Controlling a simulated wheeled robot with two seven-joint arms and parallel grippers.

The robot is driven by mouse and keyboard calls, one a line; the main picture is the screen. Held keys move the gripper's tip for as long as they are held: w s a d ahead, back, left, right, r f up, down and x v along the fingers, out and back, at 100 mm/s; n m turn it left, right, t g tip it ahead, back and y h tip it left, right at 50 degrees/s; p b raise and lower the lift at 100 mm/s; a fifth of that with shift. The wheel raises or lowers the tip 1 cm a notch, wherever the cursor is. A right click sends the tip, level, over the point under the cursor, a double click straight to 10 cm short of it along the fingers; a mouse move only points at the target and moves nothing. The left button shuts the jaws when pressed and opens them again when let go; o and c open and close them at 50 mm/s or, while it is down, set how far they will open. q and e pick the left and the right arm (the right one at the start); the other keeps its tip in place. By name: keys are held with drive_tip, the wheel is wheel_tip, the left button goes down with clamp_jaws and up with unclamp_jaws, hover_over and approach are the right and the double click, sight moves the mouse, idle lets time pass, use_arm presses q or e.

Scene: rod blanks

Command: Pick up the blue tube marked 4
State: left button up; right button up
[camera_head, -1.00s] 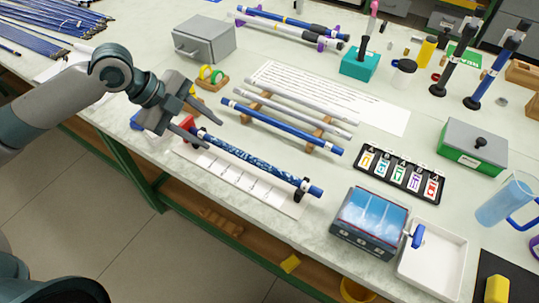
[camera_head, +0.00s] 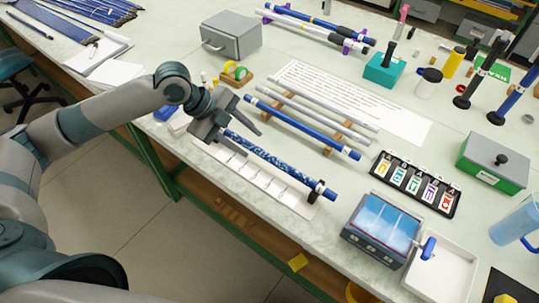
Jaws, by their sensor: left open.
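A plain blue tube (camera_head: 300,127) with white bands near its ends lies on a wooden rack, in front of grey-white tubes (camera_head: 316,106). A blue patterned tube (camera_head: 282,167) lies closer to the table's front edge, its right end in a black holder (camera_head: 315,191). I cannot read a number on either. My left gripper (camera_head: 253,144) is open, its fingers spread over the left part of the patterned tube, partly hiding it. I cannot tell whether they touch it. My right gripper is not in view.
A white strip (camera_head: 262,182) lies under the patterned tube. A black tray of coloured cards (camera_head: 416,184), a blue-topped box (camera_head: 379,228) and a white tray (camera_head: 442,270) stand to the right. A grey box (camera_head: 232,37) and tape rolls (camera_head: 236,72) are behind the gripper.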

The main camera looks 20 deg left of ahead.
sight(270, 158)
use_arm(q)
drive_tip(key=shift+p+x, duration=0.55)
drive_tip(key=shift+x, duration=2.1)
drive_tip(key=p+x, duration=0.2)
drive_tip(key=x, duration=0.2)
drive_tip(key=shift+w+f+p, duration=0.15)
drive_tip(key=shift+f+p, duration=0.15)
drive_tip(key=shift+f, duration=0.05)
drive_tip(key=shift+d+f, duration=0.1)
drive_tip(key=shift+f, duration=0.15)
clamp_jaws()
